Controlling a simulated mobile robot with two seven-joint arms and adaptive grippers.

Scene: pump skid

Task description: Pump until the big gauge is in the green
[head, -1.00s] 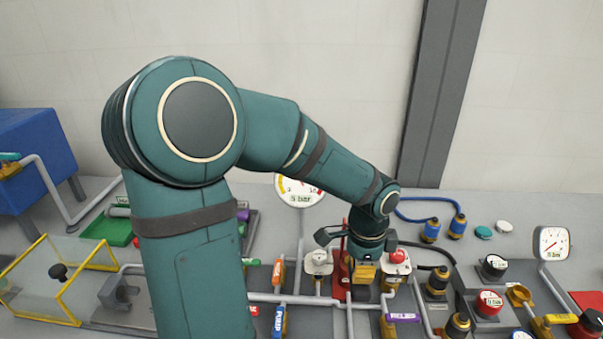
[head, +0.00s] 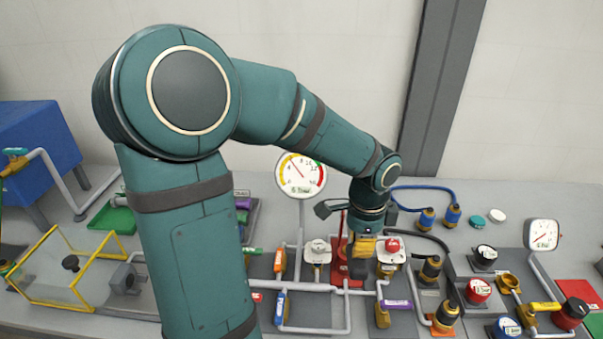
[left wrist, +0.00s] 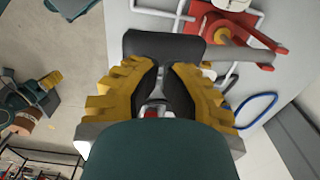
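The big gauge (head: 301,176) stands on a post behind the pump in the head view, its white face uncovered. Its needle points up and a little left, beyond the yellow band at left; a small green band shows at upper right and a red one at right. The readout is too small to read surely. The red pump (head: 340,262) stands below it and also shows in the left wrist view (left wrist: 253,22). My left gripper (left wrist: 163,72) has its yellow fingers closed in on the lever's black grip (left wrist: 165,46). My right gripper is not in view.
White-plated valves (head: 318,247) and pipes crowd round the pump. A smaller gauge (head: 543,235) stands at right, near knobs and fittings. A yellow-framed clear box (head: 45,265) is at left. A grey post (head: 433,90) stands behind.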

